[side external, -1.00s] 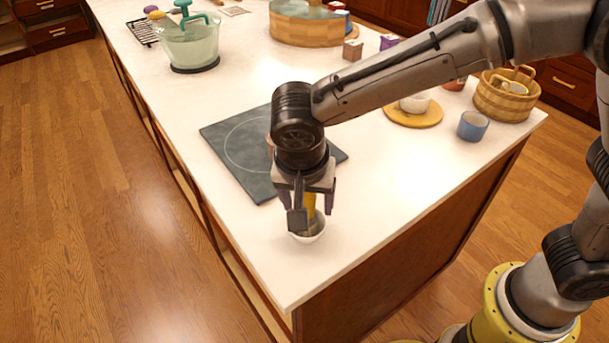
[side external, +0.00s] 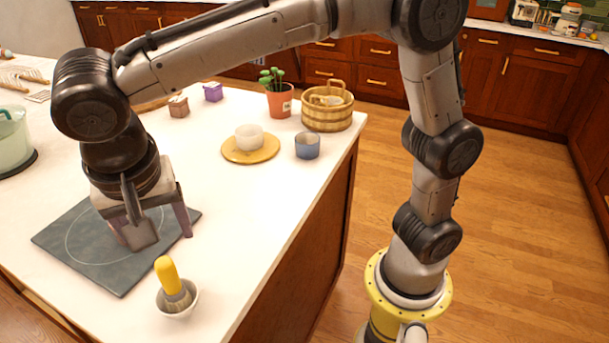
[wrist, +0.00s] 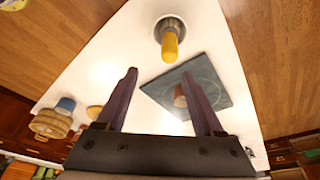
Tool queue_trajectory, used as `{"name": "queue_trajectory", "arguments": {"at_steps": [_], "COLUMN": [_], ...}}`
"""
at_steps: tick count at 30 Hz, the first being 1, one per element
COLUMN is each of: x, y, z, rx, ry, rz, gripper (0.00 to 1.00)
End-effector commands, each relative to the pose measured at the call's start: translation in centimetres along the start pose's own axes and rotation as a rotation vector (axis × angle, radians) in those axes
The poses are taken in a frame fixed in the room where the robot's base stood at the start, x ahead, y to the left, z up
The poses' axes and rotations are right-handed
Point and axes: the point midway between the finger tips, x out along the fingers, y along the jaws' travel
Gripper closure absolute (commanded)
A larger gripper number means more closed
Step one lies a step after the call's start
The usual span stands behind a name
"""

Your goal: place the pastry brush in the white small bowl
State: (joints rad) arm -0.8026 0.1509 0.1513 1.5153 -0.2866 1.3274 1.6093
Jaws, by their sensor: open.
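The pastry brush (side external: 168,275), with a yellow handle, stands bristles down in the white small bowl (side external: 178,312), its handle tilted and rising above the rim. The bowl sits near the counter's front corner. In the wrist view the brush (wrist: 170,46) and the bowl (wrist: 158,31) lie beyond my fingertips, apart from them. My gripper (side external: 152,236) is open and empty, above the dark square board, behind and to the left of the bowl in the side view. The open fingers also show in the wrist view (wrist: 159,75).
The dark board (side external: 75,262) carries a brownish object (wrist: 180,97), partly hidden by a finger. A yellow plate (side external: 232,156) with a white cup (side external: 249,137), a blue cup (side external: 307,146), a wooden basket (side external: 327,112) and a potted plant (side external: 278,100) stand farther back. Counter right of the bowl is clear.

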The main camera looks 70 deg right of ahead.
Motion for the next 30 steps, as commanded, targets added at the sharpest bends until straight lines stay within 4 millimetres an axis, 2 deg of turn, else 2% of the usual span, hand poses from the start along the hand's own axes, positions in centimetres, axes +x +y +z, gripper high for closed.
{"name": "queue_trajectory", "arguments": {"at_steps": [3,7,11,12,15,18,21,24,30], "x": [-0.7,-0.8,-0.2,0.1,1.0,2.1,3.0,3.5,3.7], "y": [4.6,11.2,17.7,19.5,23.4,26.1,27.8,28.6,28.8], "z": [-3.7,-6.5,-7.4,-7.3,-6.6,-5.5,-4.7,-4.2,-4.0], "rx": [-0.079,-0.215,-0.354,-0.395,-0.493,-0.573,-0.631,-0.667,-0.684], "ry": [-0.029,-0.041,-0.009,0.01,0.066,0.126,0.172,0.199,0.206], "rz": [-0.046,-0.119,-0.196,-0.216,-0.255,-0.275,-0.28,-0.28,-0.279], "gripper": [0.31,0.31,0.31,0.31,0.31,0.31,0.31,0.31,0.31]}}
